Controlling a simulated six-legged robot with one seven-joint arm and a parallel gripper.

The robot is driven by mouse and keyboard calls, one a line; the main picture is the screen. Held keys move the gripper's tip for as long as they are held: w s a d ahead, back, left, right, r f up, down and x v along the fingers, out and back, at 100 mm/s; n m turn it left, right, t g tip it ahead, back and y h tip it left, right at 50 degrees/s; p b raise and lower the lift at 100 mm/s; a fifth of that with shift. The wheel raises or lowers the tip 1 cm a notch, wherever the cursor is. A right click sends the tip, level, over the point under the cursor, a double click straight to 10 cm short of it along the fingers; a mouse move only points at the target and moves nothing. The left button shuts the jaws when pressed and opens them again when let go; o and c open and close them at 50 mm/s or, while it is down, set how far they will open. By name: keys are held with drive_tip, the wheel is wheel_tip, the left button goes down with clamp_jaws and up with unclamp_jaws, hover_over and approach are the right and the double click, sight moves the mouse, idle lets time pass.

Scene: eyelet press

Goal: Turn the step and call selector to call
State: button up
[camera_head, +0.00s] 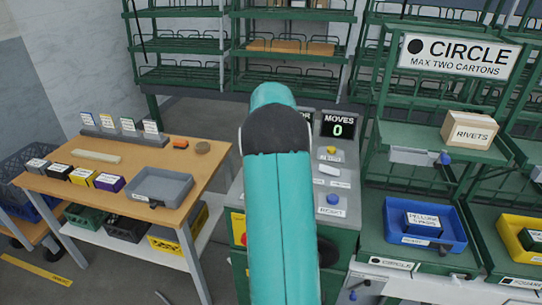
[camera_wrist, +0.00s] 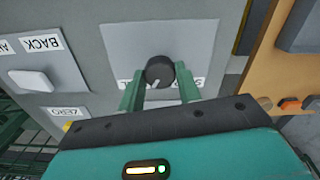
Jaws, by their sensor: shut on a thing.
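The step and call selector is a dark round knob (camera_wrist: 160,70) on a light grey plate (camera_wrist: 118,42) in the wrist view. A pale pointer mark on it faces down in the picture, slightly left. My gripper (camera_wrist: 158,74) is shut on the knob, one green finger on each side. Labels beside the knob are upside down and mostly hidden by the fingers; I cannot read them fully. In the head view my teal arm covers the knob and gripper. The control panel (camera_head: 346,178) shows to the right of the arm, with a display (camera_head: 338,126) reading MOVES 0.
A white key (camera_wrist: 30,80) by a BACK label lies left of the knob in the wrist view. A wooden table (camera_head: 140,150) with a grey tray (camera_head: 160,188) stands left. Green racks with a blue bin (camera_head: 425,225) and a RIVETS carton (camera_head: 470,131) stand right.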

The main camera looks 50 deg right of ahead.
idle(0.3)
drive_tip(key=o, duration=1)
drive_tip(key=shift+r, duration=0.15)
wheel_tip(320, 180, up, 14)
drive_tip(key=shift+f, duration=0.2)
